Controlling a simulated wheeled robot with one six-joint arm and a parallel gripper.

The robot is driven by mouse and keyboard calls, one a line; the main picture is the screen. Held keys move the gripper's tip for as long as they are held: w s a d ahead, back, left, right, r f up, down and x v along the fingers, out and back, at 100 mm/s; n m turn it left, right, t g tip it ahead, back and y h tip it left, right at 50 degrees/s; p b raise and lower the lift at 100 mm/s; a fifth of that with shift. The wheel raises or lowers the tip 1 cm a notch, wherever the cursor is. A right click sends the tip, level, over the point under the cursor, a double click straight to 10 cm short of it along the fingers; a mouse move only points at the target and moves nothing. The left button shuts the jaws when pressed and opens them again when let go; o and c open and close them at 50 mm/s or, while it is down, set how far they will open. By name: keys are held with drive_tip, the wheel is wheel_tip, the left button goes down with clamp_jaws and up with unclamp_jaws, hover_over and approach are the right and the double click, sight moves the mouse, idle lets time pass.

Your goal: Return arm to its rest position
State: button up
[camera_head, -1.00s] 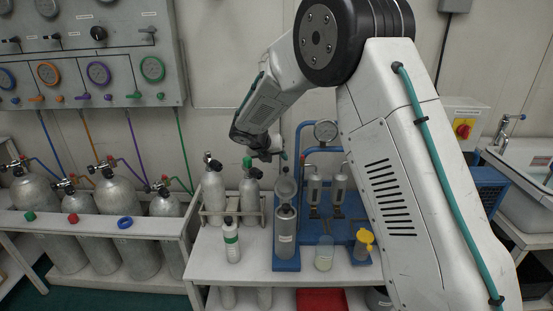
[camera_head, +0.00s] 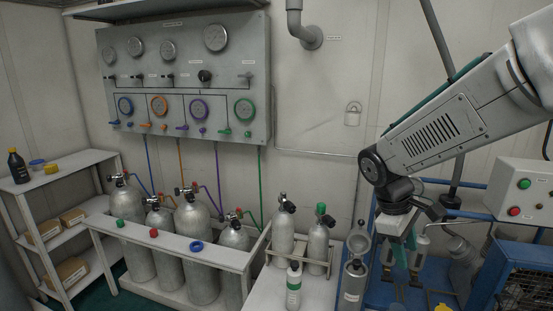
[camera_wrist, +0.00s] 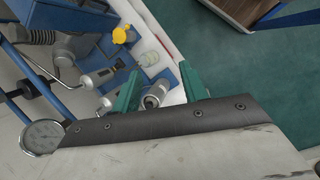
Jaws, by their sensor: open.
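My gripper (camera_head: 404,240) hangs from the arm at the right of the head view, its teal-tipped fingers pointing down over the blue filter and pump stand (camera_head: 383,290). In the wrist view the two teal fingers (camera_wrist: 160,92) stand apart with nothing held between them. A grey metal cylinder (camera_wrist: 155,97) shows beyond them, apart from the fingers as far as I can tell. In the head view a grey cylinder with a round cup (camera_head: 355,280) stands just left of the gripper.
Large tanks (camera_head: 195,235) stand further left under the gauge panel (camera_head: 185,80). A control box (camera_head: 524,190) and blue frame are close on the right.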

drive_tip(key=s+r+m+t+y, duration=0.1)
drive_tip(key=s+r+m+y, duration=0.1)
drive_tip(key=s, duration=0.9)
drive_tip(key=s+a+r+m+t+y, duration=0.1)
drive_tip(key=s+r+m, duration=0.4)
drive_tip(key=s, duration=0.6)
drive_tip(key=shift+m+y, duration=0.5)
drive_tip(key=shift+m, duration=0.4)
